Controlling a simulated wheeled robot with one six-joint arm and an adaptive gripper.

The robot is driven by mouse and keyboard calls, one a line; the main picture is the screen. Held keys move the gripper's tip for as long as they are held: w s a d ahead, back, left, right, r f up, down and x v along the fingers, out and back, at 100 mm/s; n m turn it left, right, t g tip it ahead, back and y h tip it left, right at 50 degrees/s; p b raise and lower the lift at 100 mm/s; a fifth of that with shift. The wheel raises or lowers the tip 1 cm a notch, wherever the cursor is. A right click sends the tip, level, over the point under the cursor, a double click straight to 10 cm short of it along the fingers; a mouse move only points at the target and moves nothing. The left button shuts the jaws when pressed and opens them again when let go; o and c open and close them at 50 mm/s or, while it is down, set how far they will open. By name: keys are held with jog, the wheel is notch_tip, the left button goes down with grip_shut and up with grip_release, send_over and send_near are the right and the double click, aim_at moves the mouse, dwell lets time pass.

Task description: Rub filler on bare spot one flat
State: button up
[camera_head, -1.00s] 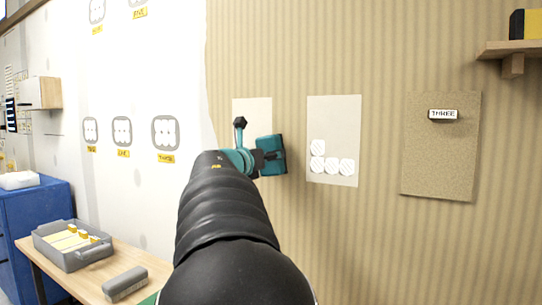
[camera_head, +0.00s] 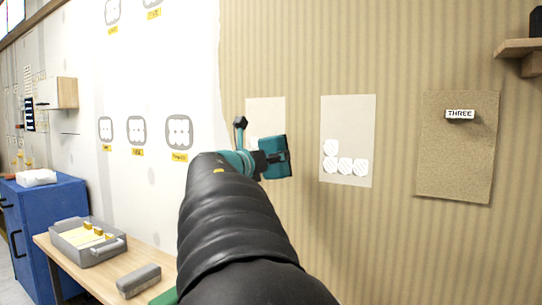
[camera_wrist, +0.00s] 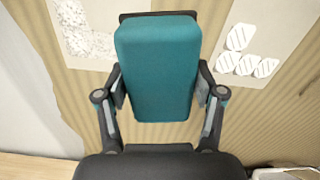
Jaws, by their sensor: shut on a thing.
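My gripper (camera_wrist: 160,90) is shut on a teal block (camera_wrist: 157,65) with a dark layer along its far edge. The block also shows in the head view (camera_head: 274,157), in front of the left pale bare spot (camera_head: 264,108) and hiding its lower part. In the wrist view that spot (camera_wrist: 72,12) carries rough, speckled white filler (camera_wrist: 88,42), left of the block. I cannot tell whether the block touches the wall. The middle pale spot (camera_head: 348,115) has several white hatched patches at its lower left. A brown spot (camera_head: 457,160) labelled THREE is at the right.
A wooden table (camera_head: 82,281) at lower left bears a grey tray (camera_head: 75,258) with yellow-topped pieces and a grey block (camera_head: 138,281). A blue cabinet (camera_head: 52,215) stands behind it. A wooden shelf (camera_head: 515,50) juts out at upper right.

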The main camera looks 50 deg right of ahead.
jog(key=o, duration=0.4)
jog(key=c, duration=0.4)
jog(key=shift+w+a+f, duration=0.1)
jog(key=shift+w+f, duration=0.15)
jog(key=w+f+t+b, duration=0.1)
jog(key=w+f+b, duration=0.25)
jog(key=w, duration=1.55)
jog(key=r, duration=0.1)
jog(key=s+r+m, duration=0.1)
jog(key=r+m+g, duration=0.1)
jog(key=r, duration=0.1)
jog(key=shift+s+d, duration=0.25)
jog(key=shift+d, duration=0.05)
